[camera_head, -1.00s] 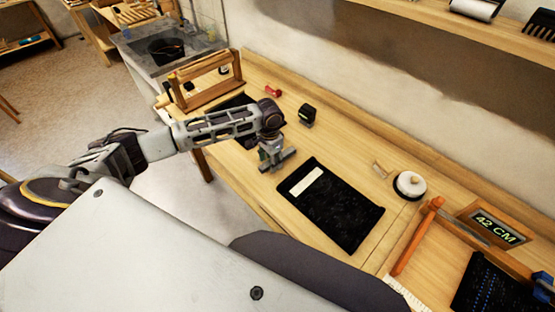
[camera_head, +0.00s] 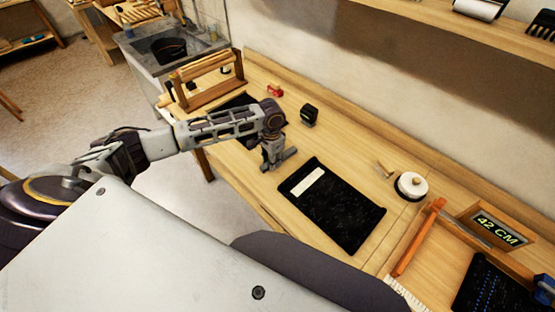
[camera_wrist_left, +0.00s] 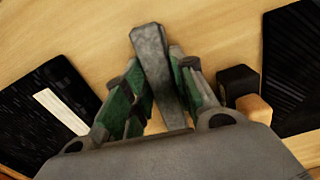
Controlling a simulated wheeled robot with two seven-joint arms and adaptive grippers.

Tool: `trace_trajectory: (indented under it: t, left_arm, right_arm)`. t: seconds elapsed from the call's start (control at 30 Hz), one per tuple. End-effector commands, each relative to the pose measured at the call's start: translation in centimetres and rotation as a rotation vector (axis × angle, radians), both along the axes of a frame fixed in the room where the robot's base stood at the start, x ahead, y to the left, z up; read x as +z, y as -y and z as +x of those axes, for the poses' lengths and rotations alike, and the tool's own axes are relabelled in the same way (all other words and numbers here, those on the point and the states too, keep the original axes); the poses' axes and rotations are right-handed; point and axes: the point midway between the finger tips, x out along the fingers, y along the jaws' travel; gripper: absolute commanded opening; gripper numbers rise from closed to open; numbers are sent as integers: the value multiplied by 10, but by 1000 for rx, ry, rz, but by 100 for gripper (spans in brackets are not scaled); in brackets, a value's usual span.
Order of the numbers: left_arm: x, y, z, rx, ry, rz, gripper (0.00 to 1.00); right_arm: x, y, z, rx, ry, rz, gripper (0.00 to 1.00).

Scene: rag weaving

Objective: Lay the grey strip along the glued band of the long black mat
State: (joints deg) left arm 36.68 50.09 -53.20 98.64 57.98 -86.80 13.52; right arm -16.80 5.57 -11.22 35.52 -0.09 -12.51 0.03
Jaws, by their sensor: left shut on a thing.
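The long black mat (camera_head: 345,213) lies flat on the bench, with a pale glued band (camera_head: 308,183) near its left end. In the left wrist view the mat (camera_wrist_left: 28,118) is at the left, with the band (camera_wrist_left: 60,111) towards my gripper. My left gripper (camera_head: 274,163) points down beside the mat's left end, apart from the band. It is shut on the grey strip (camera_wrist_left: 149,45), which sticks out beyond the fingers (camera_wrist_left: 157,92). Whether the strip touches the bench is unclear. My right gripper is out of view.
A wooden frame (camera_head: 206,80), a red spool (camera_head: 275,90) and a black box (camera_head: 309,115) stand behind my left arm. A white round pot (camera_head: 410,186) and an orange-railed loom (camera_head: 418,238) are to the right. Another dark mat (camera_wrist_left: 293,68) shows in the wrist view.

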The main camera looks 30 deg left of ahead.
Motion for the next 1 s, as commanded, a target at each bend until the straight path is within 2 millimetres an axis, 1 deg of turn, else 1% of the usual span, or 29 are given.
trace_trajectory:
  t: [0.17, 0.37, 0.47, 0.8, 1.0]
  left_arm:
    - [2, 0, 0, 0, 1, 0, 6]
    - [15, 0, 1, 1, 1, 0, 6]
    - [27, 0, 0, -1, 2, -1, 6]
    - [76, 0, 1, 0, 3, -1, 6]
    - [95, 0, 1, 1, 1, 0, 6]
  right_arm:
    - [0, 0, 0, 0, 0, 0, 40]
    - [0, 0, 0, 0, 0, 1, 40]
    - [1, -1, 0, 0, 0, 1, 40]
    - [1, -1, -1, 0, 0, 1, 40]
    - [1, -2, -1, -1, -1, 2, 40]
